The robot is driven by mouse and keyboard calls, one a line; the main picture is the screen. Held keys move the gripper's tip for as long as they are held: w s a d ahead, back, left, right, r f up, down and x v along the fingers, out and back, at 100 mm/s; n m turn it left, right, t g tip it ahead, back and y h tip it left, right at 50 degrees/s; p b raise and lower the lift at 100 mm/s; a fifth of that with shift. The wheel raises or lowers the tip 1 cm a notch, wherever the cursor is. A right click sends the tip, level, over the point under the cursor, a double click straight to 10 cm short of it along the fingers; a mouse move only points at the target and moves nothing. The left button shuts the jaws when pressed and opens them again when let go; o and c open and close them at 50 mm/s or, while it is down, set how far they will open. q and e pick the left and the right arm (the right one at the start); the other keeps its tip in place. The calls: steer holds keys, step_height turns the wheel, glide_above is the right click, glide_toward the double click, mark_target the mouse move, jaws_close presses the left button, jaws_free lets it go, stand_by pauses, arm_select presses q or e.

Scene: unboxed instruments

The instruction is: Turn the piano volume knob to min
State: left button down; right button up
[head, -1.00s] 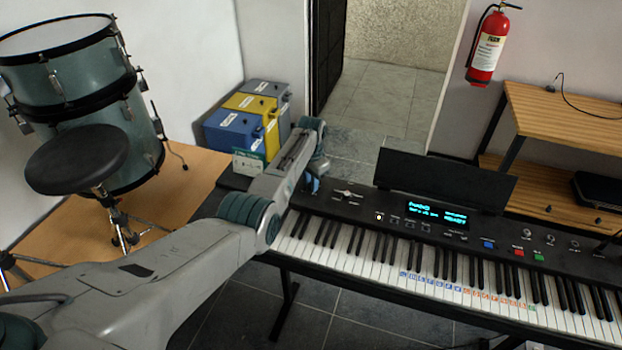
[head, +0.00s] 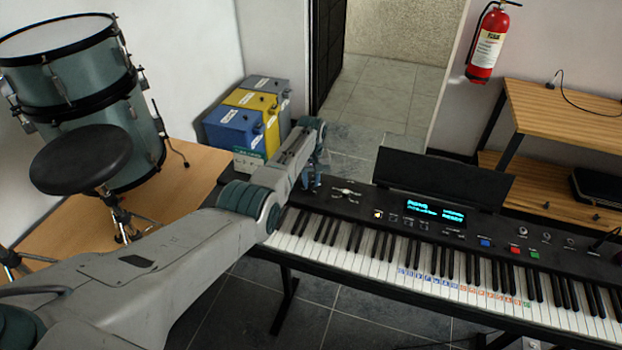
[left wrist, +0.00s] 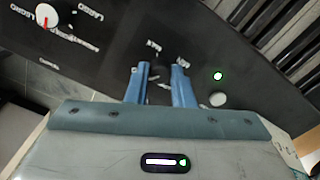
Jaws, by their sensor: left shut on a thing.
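The piano (head: 400,262) is a black keyboard with a lit display, standing on a dark stand. My left gripper (head: 311,182) is at the left end of its control panel. In the left wrist view the blue fingers (left wrist: 160,86) are shut on a small dark knob (left wrist: 158,70), one finger on each side. White "MIN" and "MAX" lettering is beside the knob, upside down in this view. Most of the knob is hidden between the fingers, and its pointer cannot be made out. My right gripper is in neither view.
In the left wrist view a white knob with a red mark (left wrist: 45,17) is at upper left, and a green light (left wrist: 218,76) and pale button (left wrist: 217,99) are right of the fingers. A music stand (head: 440,180) rises behind the panel. Coloured boxes (head: 232,128) stand behind my arm.

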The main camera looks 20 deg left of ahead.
arm_select(q)
steer(key=n, duration=0.3)
steer(key=shift+w+r+n, duration=0.1)
steer(key=shift+n, duration=0.3)
steer(key=n, duration=0.4)
steer(key=shift+n+p, duration=0.3)
steer(key=n, duration=1.3)
steer(key=shift+n, duration=0.3)
steer(key=n, duration=0.6)
steer(key=shift+n, duration=0.3)
steer(key=c, duration=1.4)
jaws_free()
steer(key=shift+c, duration=0.2)
steer(key=shift+o, duration=0.9)
